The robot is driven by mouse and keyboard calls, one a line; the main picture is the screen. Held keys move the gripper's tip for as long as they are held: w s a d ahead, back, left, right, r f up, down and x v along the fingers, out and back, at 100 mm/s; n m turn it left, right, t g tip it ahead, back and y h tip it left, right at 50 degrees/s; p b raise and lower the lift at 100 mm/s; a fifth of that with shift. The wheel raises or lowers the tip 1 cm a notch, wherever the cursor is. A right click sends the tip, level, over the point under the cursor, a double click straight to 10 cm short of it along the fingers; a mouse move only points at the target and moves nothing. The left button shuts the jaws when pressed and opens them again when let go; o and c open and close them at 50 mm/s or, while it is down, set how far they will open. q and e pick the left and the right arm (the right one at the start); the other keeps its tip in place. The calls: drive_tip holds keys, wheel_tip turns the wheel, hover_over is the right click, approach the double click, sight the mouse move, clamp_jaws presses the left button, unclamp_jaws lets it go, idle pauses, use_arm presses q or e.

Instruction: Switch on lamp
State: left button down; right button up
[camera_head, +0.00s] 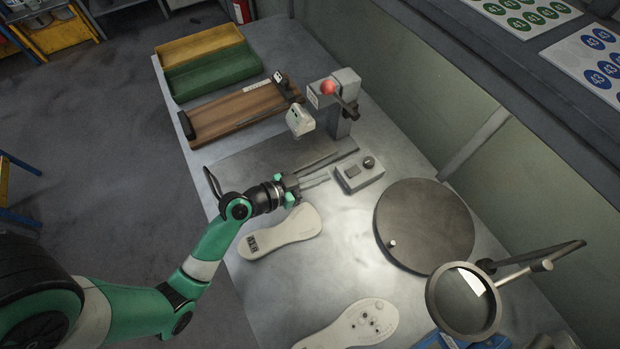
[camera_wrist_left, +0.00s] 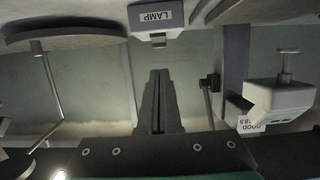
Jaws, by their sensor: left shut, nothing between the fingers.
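The shut fingertips also show in the left wrist view (camera_wrist_left: 159,73), apart from the LAMP box. My right gripper is not in view.
A dark round turntable (camera_head: 425,224) and a ring-shaped magnifier (camera_head: 463,302) stand right. A sole (camera_head: 281,232) lies below my gripper, another sole (camera_head: 352,326) nearer. A post with a red ball (camera_head: 328,87), a wooden board (camera_head: 233,112) and a green tray (camera_head: 213,74) are behind.

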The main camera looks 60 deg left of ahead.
use_arm(q)
drive_tip(key=v, duration=0.3)
drive_tip(key=shift+f, duration=0.3)
